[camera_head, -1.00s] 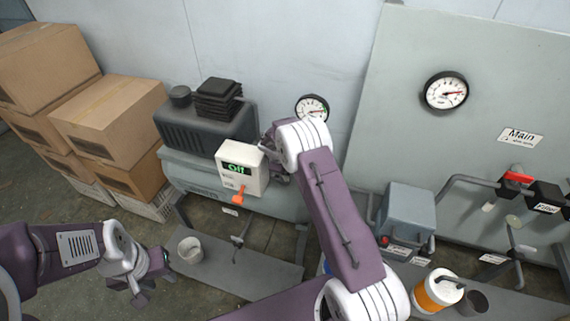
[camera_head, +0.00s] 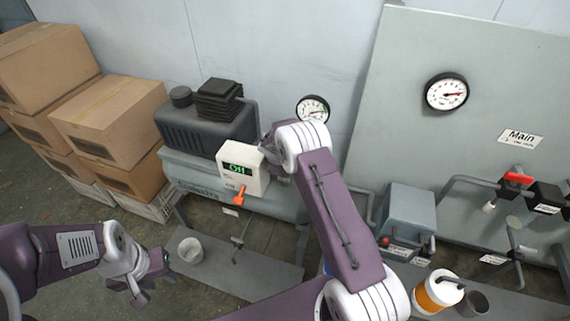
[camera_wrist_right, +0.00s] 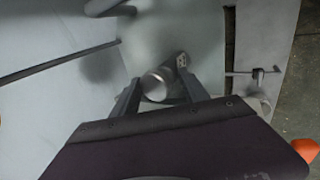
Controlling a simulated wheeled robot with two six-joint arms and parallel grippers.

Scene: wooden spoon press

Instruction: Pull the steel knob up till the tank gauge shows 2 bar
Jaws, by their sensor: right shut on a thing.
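The steel knob (camera_wrist_right: 158,83) is a short round metal piece seen in the right wrist view. My right gripper (camera_wrist_right: 160,92) has its two fingers on either side of it and is shut on it; the head view hides the fingertips behind my right wrist. The tank (camera_head: 287,203) is a long grey cylinder under the black compressor. The tank gauge (camera_head: 313,109) is the small white dial on the wall just above my right wrist; its needle points to the right, but its numbers are too small to read. My left gripper (camera_head: 146,284) hangs low at the left, open and empty.
A white switch box (camera_head: 236,181) with green lettering and an orange lever (camera_head: 240,195) stands beside my right gripper. Cardboard boxes (camera_head: 108,115) are stacked at left. A larger gauge (camera_head: 446,92) is on the right panel. A grey cup (camera_head: 190,250) sits on the low base.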

